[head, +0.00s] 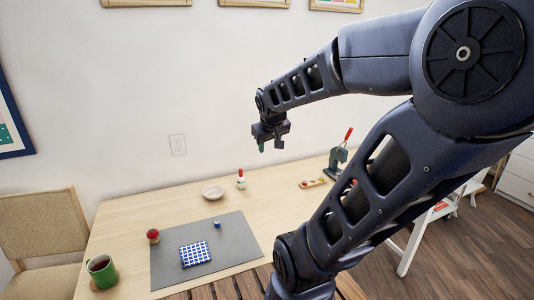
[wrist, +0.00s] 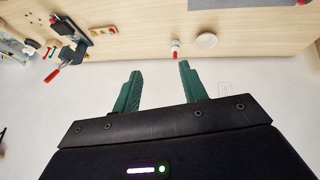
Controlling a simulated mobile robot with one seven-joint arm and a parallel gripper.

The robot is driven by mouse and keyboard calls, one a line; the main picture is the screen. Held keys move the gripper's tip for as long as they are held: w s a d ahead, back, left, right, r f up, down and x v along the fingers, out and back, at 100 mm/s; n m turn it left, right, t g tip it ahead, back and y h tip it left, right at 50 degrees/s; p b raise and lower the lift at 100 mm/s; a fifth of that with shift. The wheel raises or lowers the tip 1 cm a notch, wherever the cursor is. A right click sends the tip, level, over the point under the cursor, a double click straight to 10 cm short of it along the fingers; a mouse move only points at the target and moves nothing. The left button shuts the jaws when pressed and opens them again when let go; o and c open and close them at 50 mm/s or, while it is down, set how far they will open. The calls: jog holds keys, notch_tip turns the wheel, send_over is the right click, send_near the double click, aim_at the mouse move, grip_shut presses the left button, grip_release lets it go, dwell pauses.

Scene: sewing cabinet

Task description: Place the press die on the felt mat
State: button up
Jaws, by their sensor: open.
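The grey felt mat (head: 226,253) lies flat on the table in the head view. A blue-and-white checkered square and a small blue item (head: 217,224) rest on it. I cannot pick out the press die for certain; small pieces sit on a wooden holder (head: 312,183) near the table's far right, also in the wrist view (wrist: 103,31).
A white bowl (head: 213,192) and a red-topped white bottle (head: 241,179) stand behind the mat. A red pincushion (head: 153,236) sits at the mat's left edge, a green mug (head: 102,270) farther left. Bare table lies between mat and holder. The wall is behind.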

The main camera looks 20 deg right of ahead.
jog(key=s+a+r+y, duration=0.1)
jog(key=s+a, duration=0.1)
jog(key=s, duration=0.2)
jog(key=s+a+r+m+g, duration=0.1)
jog(key=s+a, duration=0.1)
jog(key=s, duration=0.3)
jog(key=shift+s+a+y, duration=0.15)
jog(key=shift+a+y, duration=0.25)
